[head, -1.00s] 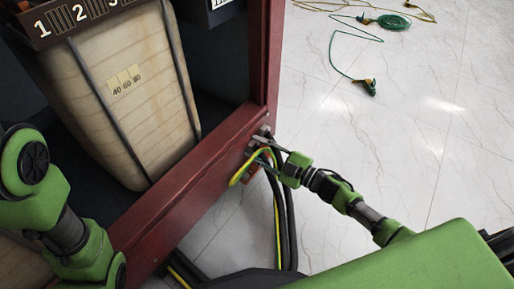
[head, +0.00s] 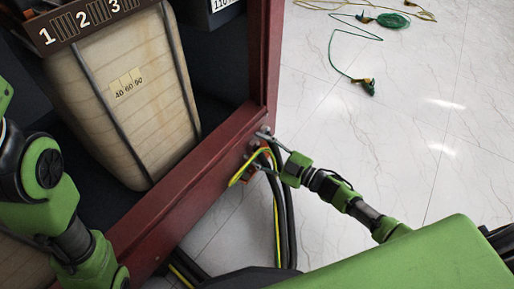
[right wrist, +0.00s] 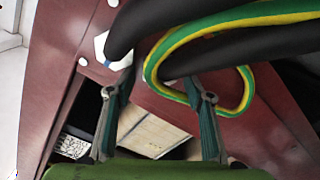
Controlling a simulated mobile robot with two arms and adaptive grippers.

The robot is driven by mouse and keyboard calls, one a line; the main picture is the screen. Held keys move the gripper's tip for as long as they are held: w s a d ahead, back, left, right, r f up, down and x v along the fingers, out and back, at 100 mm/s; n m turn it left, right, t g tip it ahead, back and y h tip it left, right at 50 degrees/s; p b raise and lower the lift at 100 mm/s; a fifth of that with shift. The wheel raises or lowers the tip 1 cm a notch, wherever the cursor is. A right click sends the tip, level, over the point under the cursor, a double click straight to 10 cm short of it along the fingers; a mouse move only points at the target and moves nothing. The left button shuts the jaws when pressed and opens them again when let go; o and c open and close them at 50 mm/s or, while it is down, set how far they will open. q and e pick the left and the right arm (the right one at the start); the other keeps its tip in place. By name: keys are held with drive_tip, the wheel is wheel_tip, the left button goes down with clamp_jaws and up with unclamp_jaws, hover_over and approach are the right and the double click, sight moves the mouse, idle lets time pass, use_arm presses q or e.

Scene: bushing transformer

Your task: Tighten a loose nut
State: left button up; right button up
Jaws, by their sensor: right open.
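A pale hexagonal piece (right wrist: 112,48), possibly the nut, shows on the dark red frame in the right wrist view. A black cable partly covers it, so I cannot tell how tight it sits. My right gripper (head: 262,150) is at the frame's corner by the cables. In the right wrist view the two fingers of this gripper (right wrist: 156,92) stand wide apart with nothing between them; the left finger is just below the hexagonal piece. A yellow-green cable (right wrist: 238,17) loops in front of the right finger. My left arm is at the left of the head view; its gripper is out of view.
The dark red frame (head: 190,190) runs diagonally beside a ribbed beige block (head: 125,100). Black cables (head: 290,235) hang from the corner to the floor. A green cable with clamps (head: 350,75) lies on the floor. The tiled floor at right is largely clear.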

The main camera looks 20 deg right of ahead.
drive_tip(key=v, duration=1.1)
drive_tip(key=shift+s+d, duration=0.25)
